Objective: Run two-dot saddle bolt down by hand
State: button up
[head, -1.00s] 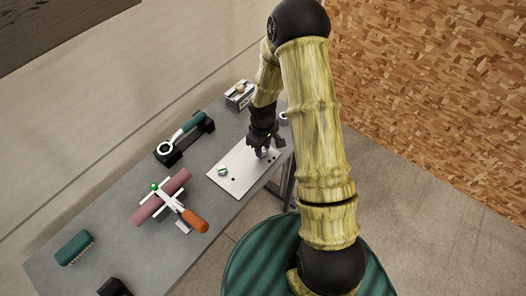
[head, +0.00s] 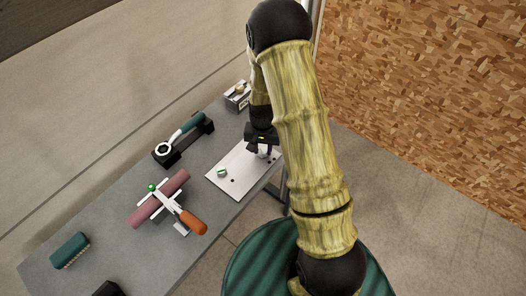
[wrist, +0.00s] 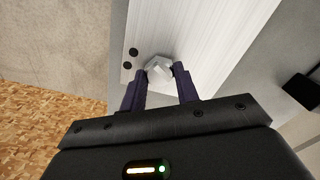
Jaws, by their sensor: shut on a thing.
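The two-dot saddle bolt (wrist: 157,67) is a pale, faceted head on the light metal plate (wrist: 196,38), beside two dark dots (wrist: 130,58). My gripper (wrist: 160,76) has its two dark fingers on either side of the head and is shut on it. In the head view my gripper (head: 262,148) is at the far right end of the plate (head: 238,180), pointing down. My fingers and arm hide most of the bolt there. How far the bolt sits in the plate cannot be told.
Another round bolt head (head: 222,171) stands on the plate's left part.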

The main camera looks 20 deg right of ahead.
jog(key=m+p, duration=0.1)
jog(key=m, duration=0.4)
jog(key=shift+r+m, duration=0.1)
jog(key=shift+m, duration=0.3)
jog(key=m+p, duration=0.1)
jog(key=m, duration=0.4)
jog(key=shift+p, duration=0.3)
jog(key=shift+m, duration=0.6)
jog(key=o, duration=0.8)
